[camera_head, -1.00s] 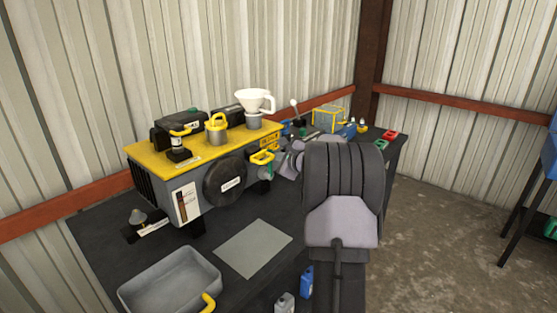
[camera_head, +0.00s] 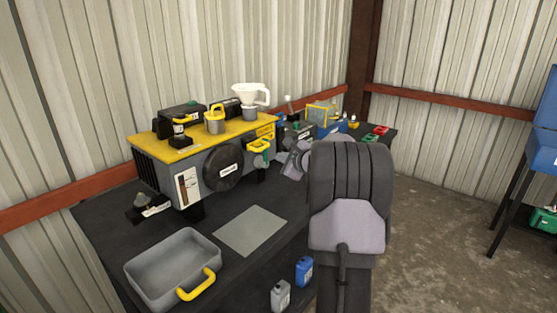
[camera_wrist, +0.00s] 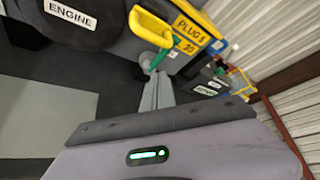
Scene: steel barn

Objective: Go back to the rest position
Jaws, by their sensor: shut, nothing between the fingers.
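My gripper (camera_wrist: 157,88) is shut and empty in the wrist view, its fingers together. They point toward a yellow handle with a green part (camera_wrist: 152,32) on the engine unit, and overlap its lower end in the picture; I cannot tell whether they touch. In the head view my gripper (camera_head: 294,163) is partly hidden behind my arm, to the right of the engine unit (camera_head: 205,170). This unit is grey with a yellow top and a round black cover (camera_head: 222,170) labelled ENGINE in the wrist view.
A grey tray (camera_head: 172,262) with a yellow handle, a grey mat (camera_head: 250,231), a grey bottle (camera_head: 280,295) and a blue bottle (camera_head: 304,270) are on the dark bench (camera_head: 110,225). A white funnel (camera_head: 250,94) stands on the unit. Concrete floor (camera_head: 445,215) is open at right.

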